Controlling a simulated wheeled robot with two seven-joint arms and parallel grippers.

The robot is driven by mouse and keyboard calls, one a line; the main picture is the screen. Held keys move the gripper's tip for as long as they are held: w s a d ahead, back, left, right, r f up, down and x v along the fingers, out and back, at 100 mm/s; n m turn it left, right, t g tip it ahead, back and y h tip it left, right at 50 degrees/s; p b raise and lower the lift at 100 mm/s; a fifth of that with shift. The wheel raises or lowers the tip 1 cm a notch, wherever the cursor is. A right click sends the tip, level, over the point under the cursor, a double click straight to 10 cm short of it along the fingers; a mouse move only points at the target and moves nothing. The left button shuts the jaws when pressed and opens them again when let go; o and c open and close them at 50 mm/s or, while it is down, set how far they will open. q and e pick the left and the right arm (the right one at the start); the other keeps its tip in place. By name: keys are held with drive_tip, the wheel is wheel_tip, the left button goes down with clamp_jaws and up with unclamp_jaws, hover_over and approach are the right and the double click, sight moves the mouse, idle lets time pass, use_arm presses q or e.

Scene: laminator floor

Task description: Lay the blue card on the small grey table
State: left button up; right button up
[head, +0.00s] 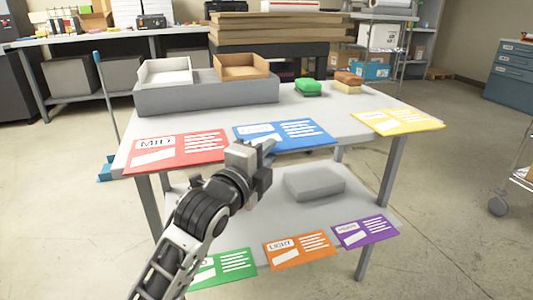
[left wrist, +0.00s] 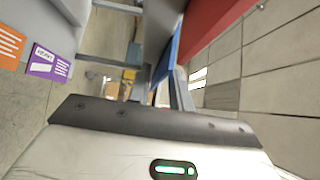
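The blue card (head: 284,134) lies on the upper top of a light grey table (head: 345,123), between a red card and a yellow card. Its front edge overhangs the tabletop. My left gripper (head: 266,158) is at that front edge, with its fingers apart. In the left wrist view, the blue card (left wrist: 168,58) shows nearly edge-on by the left fingers (left wrist: 166,88); contact cannot be told. No separate small grey table is clear in view. My right gripper is not in view.
The red card (head: 175,150) and yellow card (head: 398,121) flank the blue one. A lower shelf (head: 305,215) carries a grey block (head: 314,181) and green, orange (head: 300,249) and purple (head: 365,231) cards. Trays (head: 165,72) and green and brown blocks stand behind.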

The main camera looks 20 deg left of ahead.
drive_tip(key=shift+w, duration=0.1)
use_arm(q)
drive_tip(key=s+a+p, duration=0.1)
drive_tip(key=s+a, duration=0.1)
drive_tip(key=s, duration=1)
drive_tip(key=s+d+f+n+g, duration=0.2)
drive_tip(key=f+n, duration=0.3)
drive_tip(key=f, duration=0.3)
drive_tip(key=s+d+f+n+g+h, duration=0.1)
drive_tip(key=s+d+f+n+g, duration=0.2)
drive_tip(key=s+f+n, duration=0.2)
drive_tip(key=s+d+f+n+g+h, duration=0.1)
drive_tip(key=s+d+f+n+g, duration=0.1)
drive_tip(key=f+n, duration=0.5)
wheel_tip(320, 180, down, 4)
drive_tip(key=shift+s+d+f+g, duration=0.15)
drive_tip(key=shift+s+d+g, duration=0.15)
drive_tip(key=shift+s+d, duration=0.45)
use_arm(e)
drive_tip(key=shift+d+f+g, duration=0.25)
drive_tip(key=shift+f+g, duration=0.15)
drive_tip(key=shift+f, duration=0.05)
use_arm(q)
drive_tip(key=shift+s+a, duration=0.1)
drive_tip(key=shift+a, duration=0.1)
